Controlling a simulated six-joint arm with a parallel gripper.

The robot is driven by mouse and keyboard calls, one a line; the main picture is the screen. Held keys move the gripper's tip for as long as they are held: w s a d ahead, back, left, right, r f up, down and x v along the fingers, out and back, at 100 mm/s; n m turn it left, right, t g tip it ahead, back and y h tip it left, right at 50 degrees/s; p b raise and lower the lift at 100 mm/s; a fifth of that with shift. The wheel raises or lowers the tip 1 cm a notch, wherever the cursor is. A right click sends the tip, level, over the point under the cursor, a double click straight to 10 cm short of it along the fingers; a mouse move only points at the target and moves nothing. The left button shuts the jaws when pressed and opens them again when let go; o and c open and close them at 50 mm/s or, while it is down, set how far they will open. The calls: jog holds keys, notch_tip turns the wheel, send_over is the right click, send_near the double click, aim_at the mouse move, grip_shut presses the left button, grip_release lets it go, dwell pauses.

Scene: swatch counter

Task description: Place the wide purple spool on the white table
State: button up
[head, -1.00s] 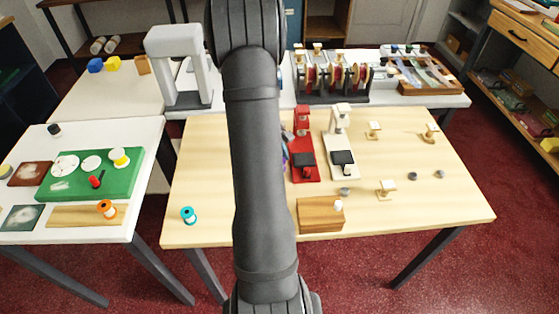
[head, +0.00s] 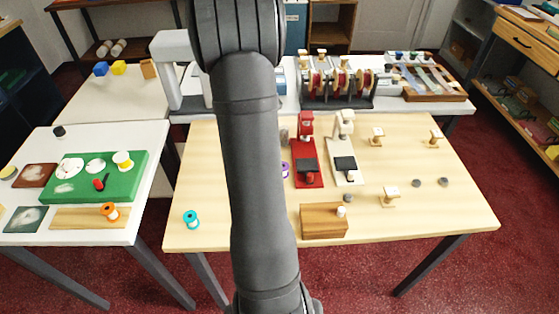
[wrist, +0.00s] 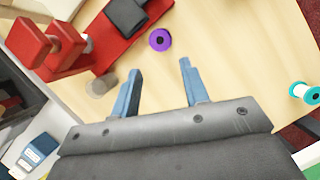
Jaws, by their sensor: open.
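The purple spool (wrist: 160,40) stands on the wooden table just beyond my open fingertips in the wrist view. In the head view the purple spool (head: 285,169) shows at the right edge of my arm, left of the red stapler-like device. My gripper (wrist: 160,68) is open, with nothing between its blue fingers. In the head view my arm hides the gripper. A white table (head: 100,134) stands at the left with a green mat on it. Another white surface (head: 120,97) lies behind it.
The red device (wrist: 70,45) and a grey cylinder (wrist: 101,85) are near my left finger. A teal spool (head: 191,219) stands at the wooden table's front left. The left table holds the green mat (head: 125,186), an orange spool (head: 110,211) and a yellow-white spool (head: 122,160).

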jog(key=s+r+n+t, duration=0.5)
jog(key=s+n, duration=0.1)
jog(key=n, duration=0.8)
jog(key=shift+y, duration=0.4)
jog(key=x, duration=1.2)
jog(key=shift+d, duration=0.1)
jog(key=shift+s+a+f+x, duration=0.1)
jog(key=shift+a+x, duration=0.05)
jog(key=shift+x, duration=0.8)
jog(key=shift+s+a+f+x, duration=0.1)
jog(key=shift+a+x, duration=0.05)
jog(key=shift+x, duration=0.8)
jog(key=shift+s+a+x, duration=0.1)
jog(key=shift+a+x, duration=0.05)
jog(key=shift+x, duration=0.75)
jog(key=c, duration=0.7)
